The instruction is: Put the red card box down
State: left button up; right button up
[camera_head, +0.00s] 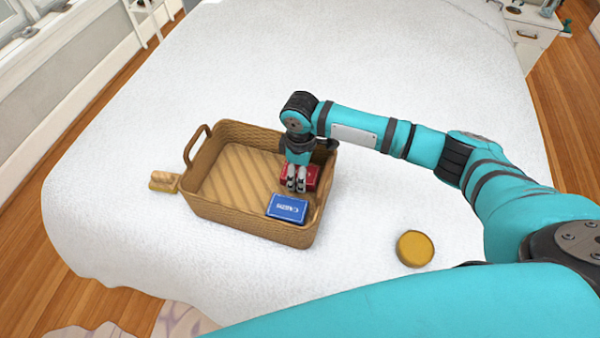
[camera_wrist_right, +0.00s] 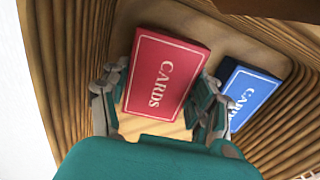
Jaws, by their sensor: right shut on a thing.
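The red card box (camera_wrist_right: 165,75) shows between the fingers of my right gripper (camera_wrist_right: 160,100) in the right wrist view, its "CARDS" label facing the camera. In the head view my right gripper (camera_head: 297,184) reaches down into the right part of the wicker basket (camera_head: 250,224) and is shut on the red card box (camera_head: 313,174). The gripper partly hides the box there. Whether the box touches the basket floor I cannot tell. A blue card box (camera_head: 287,208) lies in the basket beside it, nearer the front; it also shows in the right wrist view (camera_wrist_right: 252,92). My left gripper is not in view.
The basket stands on a bed with a white cover (camera_head: 400,75). Its left part is empty. A wooden brush (camera_head: 163,181) lies outside its left side. A round yellow-brown object (camera_head: 414,248) lies on the bed to the right. A white nightstand (camera_head: 530,38) stands at the back right.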

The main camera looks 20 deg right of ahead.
jog(key=shift+f, duration=0.3)
jog(key=o, duration=1.3)
jog(key=shift+f, duration=0.15)
notch_tip(320, 180, up, 12)
jog(key=shift+r, duration=0.2)
